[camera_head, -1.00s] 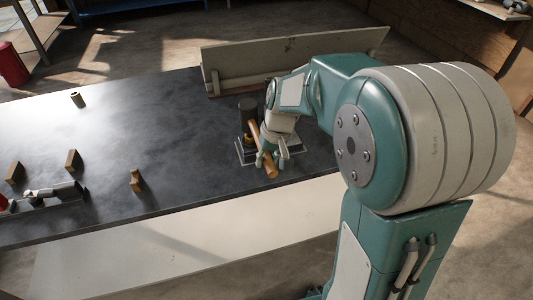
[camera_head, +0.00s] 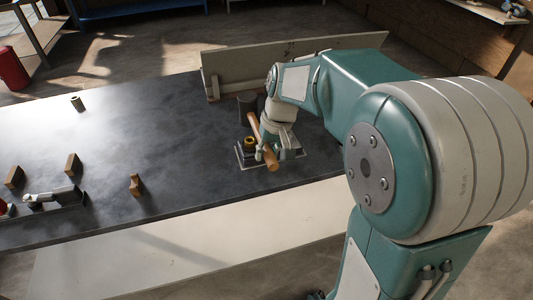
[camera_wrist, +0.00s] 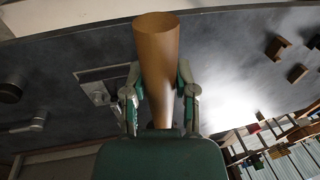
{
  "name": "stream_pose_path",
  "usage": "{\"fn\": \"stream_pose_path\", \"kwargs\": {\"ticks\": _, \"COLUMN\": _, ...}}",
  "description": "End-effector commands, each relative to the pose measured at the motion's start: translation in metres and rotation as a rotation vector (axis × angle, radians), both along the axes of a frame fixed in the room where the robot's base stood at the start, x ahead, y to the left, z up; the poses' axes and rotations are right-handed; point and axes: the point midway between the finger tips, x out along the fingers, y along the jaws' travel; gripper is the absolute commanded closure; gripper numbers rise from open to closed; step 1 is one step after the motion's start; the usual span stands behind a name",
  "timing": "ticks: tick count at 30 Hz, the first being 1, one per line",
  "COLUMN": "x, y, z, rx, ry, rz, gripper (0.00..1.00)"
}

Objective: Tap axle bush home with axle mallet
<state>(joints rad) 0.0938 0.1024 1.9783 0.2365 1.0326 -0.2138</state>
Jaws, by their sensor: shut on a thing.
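My gripper (camera_head: 270,150) is shut on the wooden handle of the axle mallet (camera_wrist: 157,60), which is tilted in the head view (camera_head: 261,133). In the wrist view the handle stands between both fingers (camera_wrist: 158,85). A small brass-coloured ring (camera_head: 249,142), apparently the axle bush, sits at a grey plate fixture (camera_head: 243,157) just left of my gripper. How deep the bush sits cannot be seen. The fixture also shows left of the handle in the wrist view (camera_wrist: 101,88).
A pale upright board (camera_head: 300,60) lines the bench's back edge. The bench's middle (camera_head: 170,135) is clear.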

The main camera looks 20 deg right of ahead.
Motion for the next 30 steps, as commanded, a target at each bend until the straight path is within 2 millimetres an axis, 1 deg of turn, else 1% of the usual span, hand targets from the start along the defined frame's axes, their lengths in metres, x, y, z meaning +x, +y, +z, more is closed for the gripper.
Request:
{"fn": "stream_pose_path", "kwargs": {"ticks": 1, "x": 0.000, "y": 0.000, "z": 0.000, "rx": 0.000, "ry": -0.002, "rz": 0.000, "gripper": 1.00}}
{"fn": "stream_pose_path", "kwargs": {"ticks": 2, "x": -0.001, "y": 0.000, "z": -0.012, "rx": 0.001, "ry": 0.005, "rz": 0.000, "gripper": 1.00}}
{"fn": "stream_pose_path", "kwargs": {"ticks": 3, "x": -0.002, "y": 0.000, "z": -0.035, "rx": 0.001, "ry": 0.012, "rz": 0.000, "gripper": 1.00}}
{"fn": "stream_pose_path", "kwargs": {"ticks": 5, "x": -0.002, "y": 0.000, "z": -0.063, "rx": 0.001, "ry": 0.012, "rz": 0.000, "gripper": 1.00}}
{"fn": "stream_pose_path", "kwargs": {"ticks": 6, "x": -0.001, "y": 0.000, "z": -0.072, "rx": 0.001, "ry": 0.004, "rz": 0.000, "gripper": 1.00}}
{"fn": "stream_pose_path", "kwargs": {"ticks": 7, "x": 0.001, "y": 0.000, "z": -0.067, "rx": 0.000, "ry": -0.003, "rz": 0.000, "gripper": 1.00}}
{"fn": "stream_pose_path", "kwargs": {"ticks": 11, "x": 0.000, "y": 0.000, "z": -0.065, "rx": 0.000, "ry": -0.003, "rz": 0.000, "gripper": 1.00}}
{"fn": "stream_pose_path", "kwargs": {"ticks": 14, "x": 0.001, "y": 0.000, "z": -0.059, "rx": 0.000, "ry": -0.005, "rz": 0.001, "gripper": 1.00}}
{"fn": "stream_pose_path", "kwargs": {"ticks": 30, "x": 0.001, "y": 0.000, "z": -0.005, "rx": 0.000, "ry": -0.006, "rz": 0.001, "gripper": 1.00}}
